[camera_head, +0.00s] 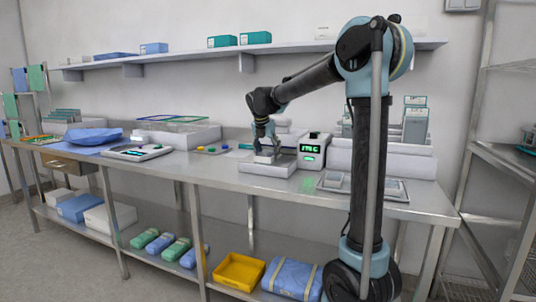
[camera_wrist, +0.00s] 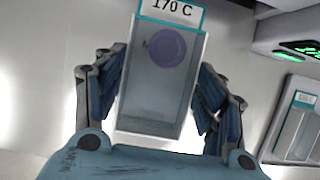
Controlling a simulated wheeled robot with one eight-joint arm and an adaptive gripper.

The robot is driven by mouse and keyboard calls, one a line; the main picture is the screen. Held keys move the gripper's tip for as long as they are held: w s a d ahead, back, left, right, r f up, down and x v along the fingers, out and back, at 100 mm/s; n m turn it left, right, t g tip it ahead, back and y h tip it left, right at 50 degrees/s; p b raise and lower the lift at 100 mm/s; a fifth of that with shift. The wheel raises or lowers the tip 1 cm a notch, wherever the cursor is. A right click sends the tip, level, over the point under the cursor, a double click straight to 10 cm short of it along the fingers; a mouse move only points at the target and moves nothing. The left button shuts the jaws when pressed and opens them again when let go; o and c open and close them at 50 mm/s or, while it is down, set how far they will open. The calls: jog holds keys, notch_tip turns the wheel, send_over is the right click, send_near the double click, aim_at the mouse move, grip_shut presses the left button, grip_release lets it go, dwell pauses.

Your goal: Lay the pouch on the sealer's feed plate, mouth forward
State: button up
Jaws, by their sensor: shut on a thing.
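The pouch (camera_wrist: 152,95) is a flat, see-through pack with a teal edge, a "170 C" label at its far end and a round purple thing inside. My gripper (camera_wrist: 160,88) is shut on it, one finger at each side. In the head view my gripper (camera_head: 266,148) is over a low white slab (camera_head: 262,170) beside the sealer (camera_head: 312,152), a white box with a lit green display. The slab looks like the feed plate. I cannot tell whether the pouch touches it. The sealer's green display (camera_wrist: 298,50) also shows at the upper right of the wrist view.
A tray with flat packs (camera_head: 340,186) lies right of the slab, and a labelled pack (camera_wrist: 300,128) shows there in the wrist view. Upright pouches (camera_head: 415,120) stand at the back right. A white scale-like device (camera_head: 137,152) and a blue bundle (camera_head: 93,137) are at left.

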jog(key=o, duration=1.1)
jog(key=v, duration=1.2)
jog(key=shift+s, duration=0.1)
